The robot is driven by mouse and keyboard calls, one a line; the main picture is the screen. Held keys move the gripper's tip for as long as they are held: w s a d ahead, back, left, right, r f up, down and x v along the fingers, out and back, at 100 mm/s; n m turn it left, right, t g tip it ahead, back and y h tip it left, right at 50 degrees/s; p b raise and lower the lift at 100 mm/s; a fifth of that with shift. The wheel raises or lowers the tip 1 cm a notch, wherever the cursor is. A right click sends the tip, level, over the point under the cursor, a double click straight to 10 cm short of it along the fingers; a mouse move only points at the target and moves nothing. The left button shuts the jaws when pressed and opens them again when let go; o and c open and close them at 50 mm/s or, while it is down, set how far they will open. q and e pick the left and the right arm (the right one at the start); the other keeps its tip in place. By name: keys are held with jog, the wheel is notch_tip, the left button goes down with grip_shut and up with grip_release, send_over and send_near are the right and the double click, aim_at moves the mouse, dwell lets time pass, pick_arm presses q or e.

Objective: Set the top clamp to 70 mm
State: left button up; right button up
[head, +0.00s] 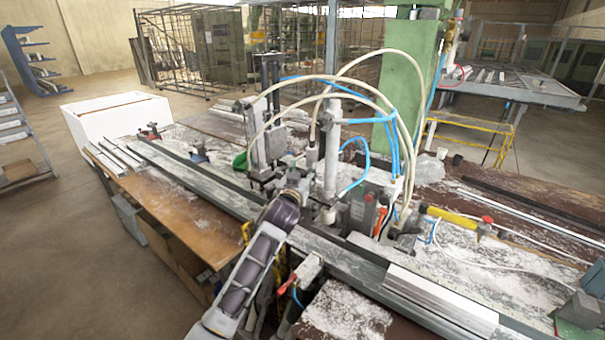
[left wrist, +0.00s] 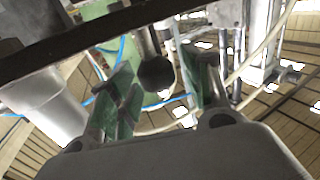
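The clamp unit stands mid-bench in the head view, with a grey upright block (head: 267,140) and a pale vertical cylinder (head: 331,150). I cannot tell a scale or a 70 mm mark on it. My left gripper (head: 304,180) is at the foot of the unit, its fingers small and partly hidden there. In the left wrist view my left gripper (left wrist: 162,68) has its two greenish fingers spread apart. A round black knob (left wrist: 156,74) on a rod shows between the fingers, with gaps on both sides. My right gripper is in neither view.
Cream hoses (head: 360,58) and blue hoses (head: 352,182) loop around the unit. A long dark rail (head: 190,178) runs along the bench. Pale profiles (head: 440,303) lie at front right.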

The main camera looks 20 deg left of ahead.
pick_arm(q)
jog(key=shift+s+f, duration=0.1)
jog(key=shift+f, duration=0.1)
jog(key=shift+s, duration=0.15)
jog(key=s, duration=1.1)
jog(key=shift+s+d, duration=0.25)
jog(key=shift+d, duration=0.05)
dwell(0.7)
